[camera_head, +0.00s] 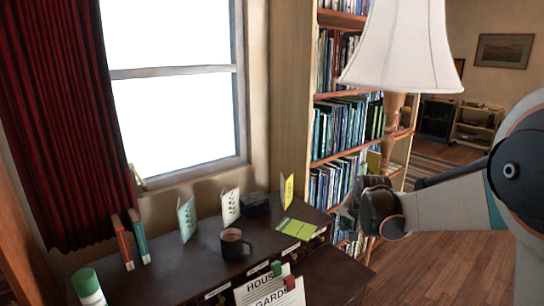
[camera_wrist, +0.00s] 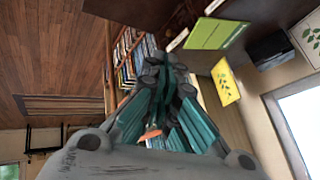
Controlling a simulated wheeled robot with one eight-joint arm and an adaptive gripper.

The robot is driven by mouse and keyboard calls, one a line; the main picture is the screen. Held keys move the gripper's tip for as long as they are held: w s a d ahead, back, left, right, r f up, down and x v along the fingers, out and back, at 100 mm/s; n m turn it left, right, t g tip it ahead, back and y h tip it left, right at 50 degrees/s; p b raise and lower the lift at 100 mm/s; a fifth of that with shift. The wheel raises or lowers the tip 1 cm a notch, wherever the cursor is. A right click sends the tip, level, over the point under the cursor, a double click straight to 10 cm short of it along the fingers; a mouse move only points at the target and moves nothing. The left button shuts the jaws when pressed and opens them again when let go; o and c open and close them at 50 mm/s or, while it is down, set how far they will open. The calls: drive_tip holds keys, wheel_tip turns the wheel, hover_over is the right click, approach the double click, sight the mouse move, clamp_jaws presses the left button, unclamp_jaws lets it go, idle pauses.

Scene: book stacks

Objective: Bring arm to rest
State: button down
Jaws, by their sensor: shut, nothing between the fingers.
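My gripper (camera_head: 360,205) is at the right of the head view, at the end of my grey arm, which reaches in from the right edge. It is beside the right end of the dark desk (camera_head: 340,278), in front of the bookshelf. In the wrist view my gripper (camera_wrist: 165,72) has its fingers together with nothing seen between them. The wrist picture is turned sideways, with the wooden floor at the upper left and the window at the lower right.
A lamp with a white shade (camera_head: 402,45) stands just above and behind my gripper. A bookshelf (camera_head: 322,120) stands behind. Open floor (camera_head: 450,262) lies right.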

drive_tip(key=s+a+r+n, duration=0.1)
drive_tip(key=s+r+n, duration=0.15)
drive_tip(key=s, duration=0.65)
drive_tip(key=s+a+r+n, duration=0.1)
drive_tip(key=s+r, duration=0.2)
drive_tip(key=s, duration=0.6)
drive_tip(key=s+a+r+n, duration=0.1)
drive_tip(key=s+a+r, duration=0.15)
drive_tip(key=s, duration=0.65)
drive_tip(key=s+f+n, duration=0.2)
drive_tip(key=s, duration=0.8)
drive_tip(key=shift+d+f, duration=0.15)
drive_tip(key=shift+f, duration=0.2)
drive_tip(key=shift+s, duration=0.1)
